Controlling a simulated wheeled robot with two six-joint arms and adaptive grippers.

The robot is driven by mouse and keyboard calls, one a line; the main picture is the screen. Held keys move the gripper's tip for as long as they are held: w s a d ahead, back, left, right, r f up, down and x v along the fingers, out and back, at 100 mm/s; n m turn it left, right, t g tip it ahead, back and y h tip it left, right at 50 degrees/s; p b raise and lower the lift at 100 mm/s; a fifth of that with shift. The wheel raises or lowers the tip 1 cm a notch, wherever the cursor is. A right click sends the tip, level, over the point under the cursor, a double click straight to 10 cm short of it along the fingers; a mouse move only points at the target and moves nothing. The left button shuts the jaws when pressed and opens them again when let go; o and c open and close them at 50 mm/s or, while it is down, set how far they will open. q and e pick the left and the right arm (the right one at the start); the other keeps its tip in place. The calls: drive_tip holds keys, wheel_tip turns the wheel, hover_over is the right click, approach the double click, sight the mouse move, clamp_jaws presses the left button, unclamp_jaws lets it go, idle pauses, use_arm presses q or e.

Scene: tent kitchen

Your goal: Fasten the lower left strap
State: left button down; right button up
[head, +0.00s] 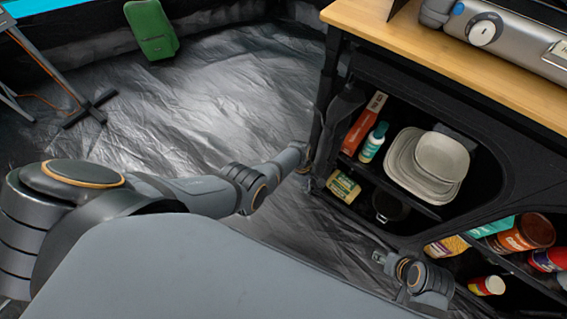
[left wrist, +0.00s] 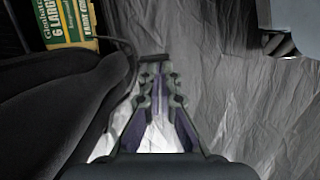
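My left gripper (left wrist: 160,72) points away from the camera in the left wrist view, its two fingers drawn close together. A short dark strap piece (left wrist: 153,57) lies across its fingertips, and a thin dark line runs from it toward the cabinet cloth on the left. How the strap sits between the tips is hard to see. In the head view my left gripper (head: 307,160) is at the left front edge of the black fabric cabinet (head: 345,105), small and partly hidden. My right gripper (head: 379,257) is low in front of the cabinet; its fingers are too small to read.
The cabinet's open shelves hold stacked plates (head: 412,165), a green-white bottle (head: 373,142), a yellow-green carton (head: 343,187) and several cans. A wooden top (head: 440,60) with a stove (head: 490,35) is above. A green case (head: 151,30) stands at the back. Wrinkled grey floor lies open on the left.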

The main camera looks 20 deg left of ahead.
use_arm(q)
drive_tip(key=shift+w+a+r+b, duration=0.1)
drive_tip(key=shift+w+a+b, duration=0.15)
drive_tip(key=shift+w+b, duration=0.45)
